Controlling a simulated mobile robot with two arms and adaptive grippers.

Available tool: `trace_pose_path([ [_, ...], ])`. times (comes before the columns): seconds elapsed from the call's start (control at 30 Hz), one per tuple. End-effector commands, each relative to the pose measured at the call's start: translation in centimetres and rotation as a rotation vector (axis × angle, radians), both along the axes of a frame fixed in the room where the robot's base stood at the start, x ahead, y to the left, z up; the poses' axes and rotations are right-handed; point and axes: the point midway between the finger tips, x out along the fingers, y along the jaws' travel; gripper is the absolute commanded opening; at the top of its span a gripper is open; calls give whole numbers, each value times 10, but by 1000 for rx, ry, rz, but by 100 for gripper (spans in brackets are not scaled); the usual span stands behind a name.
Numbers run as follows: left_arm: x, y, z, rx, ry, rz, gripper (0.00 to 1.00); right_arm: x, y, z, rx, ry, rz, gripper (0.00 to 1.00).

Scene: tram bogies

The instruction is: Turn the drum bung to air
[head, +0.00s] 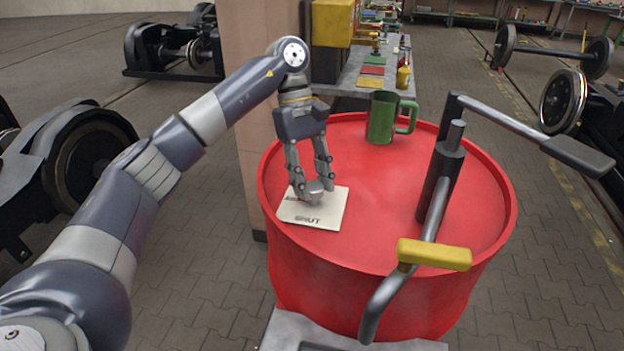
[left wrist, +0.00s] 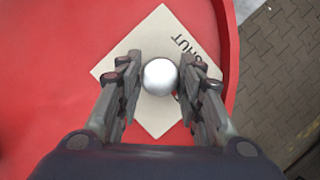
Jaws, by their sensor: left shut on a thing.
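The drum bung (left wrist: 160,77) is a round, pale metal knob on top of the red drum (head: 385,190). A pale square plate (head: 318,218) lies under it, with the word SHUT readable near one edge; no other marking can be read. My left gripper (head: 312,187) reaches down onto the plate, and its fingers are shut on the bung from both sides. In the left wrist view my left gripper (left wrist: 160,80) has one finger on each side of the bung. My right gripper is not in view.
A green mug (head: 382,118) stands at the drum's back edge. A dark hand pump (head: 441,175) with a yellow-gripped crank (head: 434,254) rises on the drum's right. A pillar (head: 258,100) and a loaded bench (head: 365,75) stand behind. Wheelsets (head: 563,100) flank the scene.

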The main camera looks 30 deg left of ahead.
Motion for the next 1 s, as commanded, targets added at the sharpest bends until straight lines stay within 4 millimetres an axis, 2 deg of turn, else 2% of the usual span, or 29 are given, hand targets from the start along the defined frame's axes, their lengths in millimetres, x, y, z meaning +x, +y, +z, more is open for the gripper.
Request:
trace_pose_path([
  [0.13,0,0,1,-1,-3,0,10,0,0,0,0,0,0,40],
  [0.17,0,0,1,-1,-3,0,41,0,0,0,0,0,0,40],
  [0.2,0,0,1,-1,-3,0,50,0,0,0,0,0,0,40],
  [0.23,0,0,1,-1,-3,0,54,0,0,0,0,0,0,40],
  [0.67,2,2,6,0,-3,2,54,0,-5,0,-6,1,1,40],
  [1.0,11,18,50,0,-5,5,54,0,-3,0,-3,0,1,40],
])
